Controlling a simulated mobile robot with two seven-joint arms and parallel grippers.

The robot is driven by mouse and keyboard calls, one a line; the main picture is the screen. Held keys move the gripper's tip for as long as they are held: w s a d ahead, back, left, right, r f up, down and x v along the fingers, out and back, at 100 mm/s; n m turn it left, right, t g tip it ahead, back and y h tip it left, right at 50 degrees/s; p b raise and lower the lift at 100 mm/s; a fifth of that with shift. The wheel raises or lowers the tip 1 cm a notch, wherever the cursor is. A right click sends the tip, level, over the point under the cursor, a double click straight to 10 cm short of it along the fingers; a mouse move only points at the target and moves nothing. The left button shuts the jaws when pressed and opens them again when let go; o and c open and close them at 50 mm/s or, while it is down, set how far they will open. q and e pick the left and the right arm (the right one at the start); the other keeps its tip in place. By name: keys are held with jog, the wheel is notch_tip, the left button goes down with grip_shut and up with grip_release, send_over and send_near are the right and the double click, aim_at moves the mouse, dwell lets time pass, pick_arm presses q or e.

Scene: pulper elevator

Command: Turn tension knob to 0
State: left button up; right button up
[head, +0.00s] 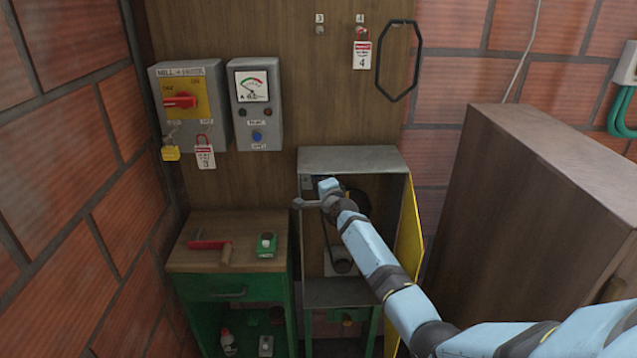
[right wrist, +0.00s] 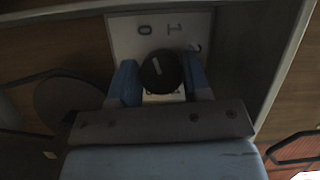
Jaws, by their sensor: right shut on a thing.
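The tension knob (right wrist: 163,78) is round and black with a white pointer line. It sits on a pale plate (right wrist: 122,34) marked 0, 1 and 2. In the right wrist view the line points up and slightly left, roughly toward the 0. My right gripper (right wrist: 160,66) is shut on the knob, with one blue finger on each side. In the head view my right gripper (head: 322,187) is inside the upper part of the open grey cabinet (head: 345,158), and the knob is hidden there. My left gripper is not in view.
The cabinet's yellow door (head: 410,235) stands open close to my right arm. A belt and pulley (head: 341,262) are inside. A green workbench (head: 225,262) is to the left, and a large brown box (head: 540,190) is at the right.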

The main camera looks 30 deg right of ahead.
jog(key=shift+r, duration=0.1)
jog(key=o, duration=0.9)
jog(key=s+a, duration=0.2)
jog(key=s, duration=1.1)
jog(key=shift+s+a, duration=0.15)
jog(key=shift+s, duration=0.2)
